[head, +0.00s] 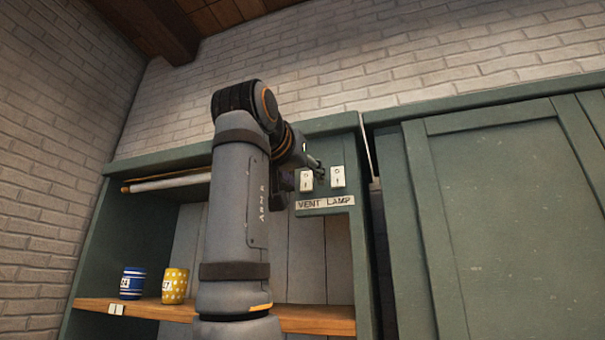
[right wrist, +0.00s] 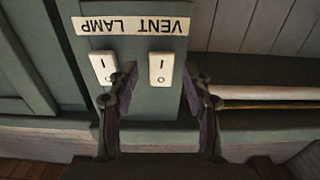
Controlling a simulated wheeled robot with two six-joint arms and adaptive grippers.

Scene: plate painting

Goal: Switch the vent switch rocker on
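The vent switch rocker (head: 306,181) is a small white plate on the green cabinet panel, above the word VENT. The right wrist view shows it upside down, as the right-hand rocker (right wrist: 160,67), with a line mark and a circle mark. Which side is pressed in is too small to tell. My right gripper (head: 301,171) is close to the switches. In the right wrist view my right gripper (right wrist: 158,82) is open and empty, its two fingers apart with the vent rocker between them in the picture. Contact cannot be told. My left gripper is not in view.
The lamp rocker (head: 338,177) sits right of the vent rocker, above the label strip (head: 325,202). A blue striped mug (head: 132,283) and a yellow dotted mug (head: 175,286) stand on the wooden shelf (head: 310,320). A closed green door (head: 510,215) is at right.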

